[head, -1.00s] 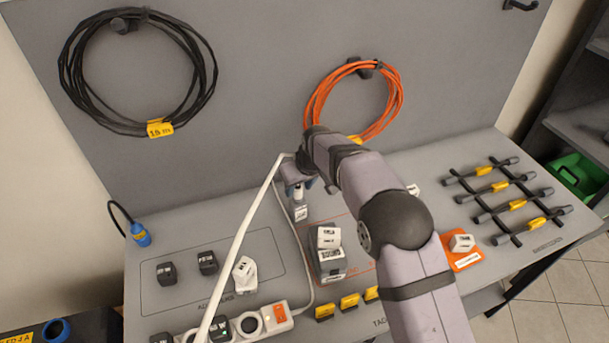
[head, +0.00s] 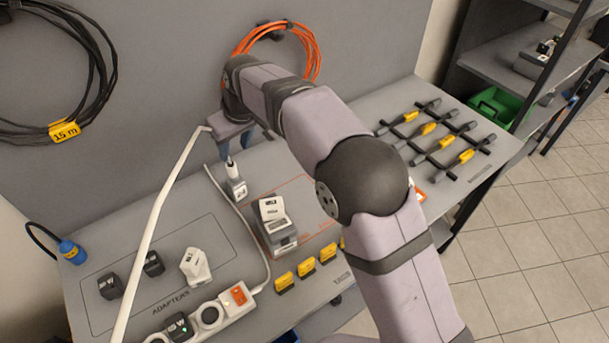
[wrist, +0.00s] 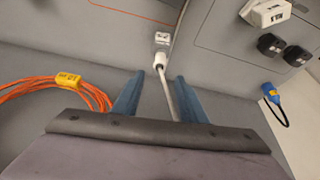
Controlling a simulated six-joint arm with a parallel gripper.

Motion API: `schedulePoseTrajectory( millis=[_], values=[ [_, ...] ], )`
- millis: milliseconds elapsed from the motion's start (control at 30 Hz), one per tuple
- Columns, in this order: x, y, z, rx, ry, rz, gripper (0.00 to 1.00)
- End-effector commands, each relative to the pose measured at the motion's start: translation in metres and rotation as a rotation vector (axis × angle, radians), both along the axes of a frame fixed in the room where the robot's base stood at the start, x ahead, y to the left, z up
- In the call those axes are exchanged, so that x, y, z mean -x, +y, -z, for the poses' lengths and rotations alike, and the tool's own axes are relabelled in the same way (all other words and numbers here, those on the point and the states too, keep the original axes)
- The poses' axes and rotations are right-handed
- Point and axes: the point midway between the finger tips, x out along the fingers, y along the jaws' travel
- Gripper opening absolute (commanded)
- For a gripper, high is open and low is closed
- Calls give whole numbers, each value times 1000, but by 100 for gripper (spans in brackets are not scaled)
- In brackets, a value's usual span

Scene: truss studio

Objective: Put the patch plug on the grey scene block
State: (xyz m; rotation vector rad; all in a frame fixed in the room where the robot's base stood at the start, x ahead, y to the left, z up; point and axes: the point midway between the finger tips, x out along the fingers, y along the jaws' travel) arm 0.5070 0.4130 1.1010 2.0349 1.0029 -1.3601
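A small white plug (head: 236,186) with a label sits on the table below my gripper, and I take it as the patch plug. It shows in the wrist view (wrist: 162,39) beyond the fingertips, with a pale cable running back between the fingers. My gripper (head: 243,147) is above it with its blue fingers apart; the wrist view shows a wide gap between them (wrist: 159,74). The grey block (head: 282,240) stands right of the plug in the head view, with a tilted white piece (head: 271,209) on top. The block is not clearly visible in the wrist view.
A white cable (head: 160,215) crosses in front on the left. A power strip (head: 225,308), black adapters (head: 111,286), a white adapter (head: 195,267) and yellow tags (head: 306,267) lie nearer. A black rack (head: 437,135) is at right. An orange coil (head: 300,40) hangs behind.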

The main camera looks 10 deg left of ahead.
Motion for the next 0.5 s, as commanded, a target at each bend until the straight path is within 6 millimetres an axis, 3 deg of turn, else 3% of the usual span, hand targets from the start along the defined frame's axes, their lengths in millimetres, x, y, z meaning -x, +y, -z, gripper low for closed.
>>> schedulePoseTrajectory(
  millis=[167, 267, 367, 500],
  values=[
    [-4, -20, 1, 9, 10, 35, 39],
    [-7, -51, 4, 24, 28, 91, 39],
    [-6, -98, 10, 45, 56, 174, 39],
    [9, -181, 21, 80, 108, 324, 39]
  ],
)
